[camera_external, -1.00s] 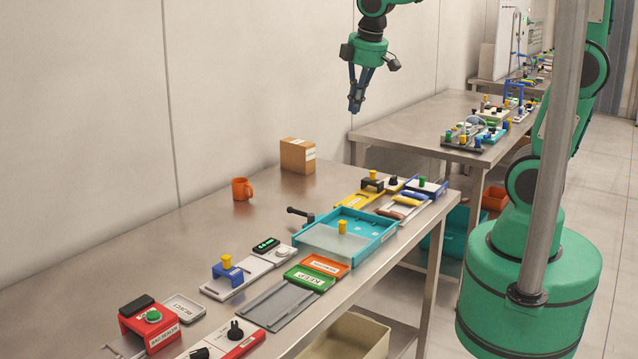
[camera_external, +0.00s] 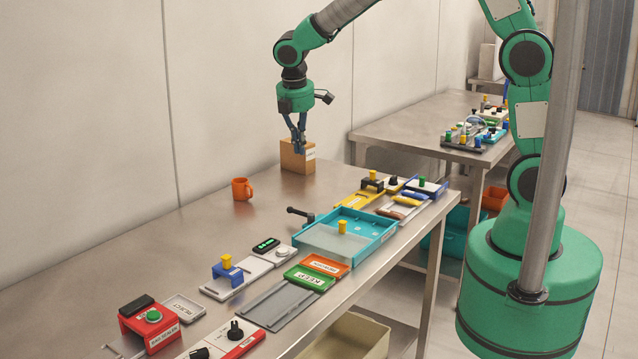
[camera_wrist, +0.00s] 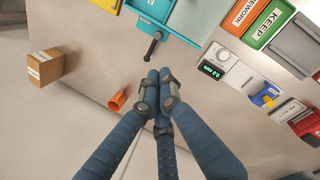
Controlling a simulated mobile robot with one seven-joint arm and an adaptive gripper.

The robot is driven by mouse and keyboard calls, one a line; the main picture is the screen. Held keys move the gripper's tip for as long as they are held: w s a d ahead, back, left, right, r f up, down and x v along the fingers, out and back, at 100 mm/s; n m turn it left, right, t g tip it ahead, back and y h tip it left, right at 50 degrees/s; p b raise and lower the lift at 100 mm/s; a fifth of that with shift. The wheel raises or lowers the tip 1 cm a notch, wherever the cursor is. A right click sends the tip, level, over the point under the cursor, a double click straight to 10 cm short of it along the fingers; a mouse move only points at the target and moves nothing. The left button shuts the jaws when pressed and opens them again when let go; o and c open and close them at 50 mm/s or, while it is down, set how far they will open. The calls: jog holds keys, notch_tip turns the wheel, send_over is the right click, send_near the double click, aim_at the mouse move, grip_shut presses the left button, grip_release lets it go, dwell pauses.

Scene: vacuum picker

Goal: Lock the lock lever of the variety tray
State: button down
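The teal tray (camera_external: 376,222), which I take to be the variety tray, lies on the near table with a grey plate and a yellow knob (camera_external: 342,227) over its left part. A black lock lever (camera_external: 297,212) sticks out at its back left corner. In the wrist view the lever (camera_wrist: 152,46) hangs from the edge of the teal tray (camera_wrist: 186,18). My gripper (camera_external: 299,149) is in the air above the table, behind the tray, pointing down. In the wrist view its fingertips (camera_wrist: 158,76) are together and empty, appearing just below the lever without visible contact.
A green KEEP tray (camera_external: 309,279), an orange REWORK tray (camera_external: 326,265) and a digital display unit (camera_external: 266,245) sit near the teal tray. Bare table lies behind the lever.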

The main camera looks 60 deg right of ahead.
jog(key=w+a+f+n, duration=0.2)
jog(key=w+f, duration=0.1)
jog(key=f, duration=0.3)
jog(key=w+a+f+n+g+h, duration=0.1)
jog(key=w+f+n, duration=0.1)
jog(key=f, duration=0.4)
jog(key=shift+w+a, duration=0.35)
jog(key=shift+w, duration=0.25)
jog(key=shift+d+f, duration=0.1)
jog(key=shift+f, duration=0.15)
jog(key=b+x, duration=0.1)
jog(key=x, duration=0.8)
jog(key=shift+d+f, duration=0.1)
jog(key=shift+f, duration=0.25)
jog(key=d, duration=0.3)
jog(key=shift+d+f+b, duration=0.2)
jog(key=shift+f+b, duration=0.15)
jog(key=shift+b, duration=0.05)
jog(key=shift+d, duration=0.25)
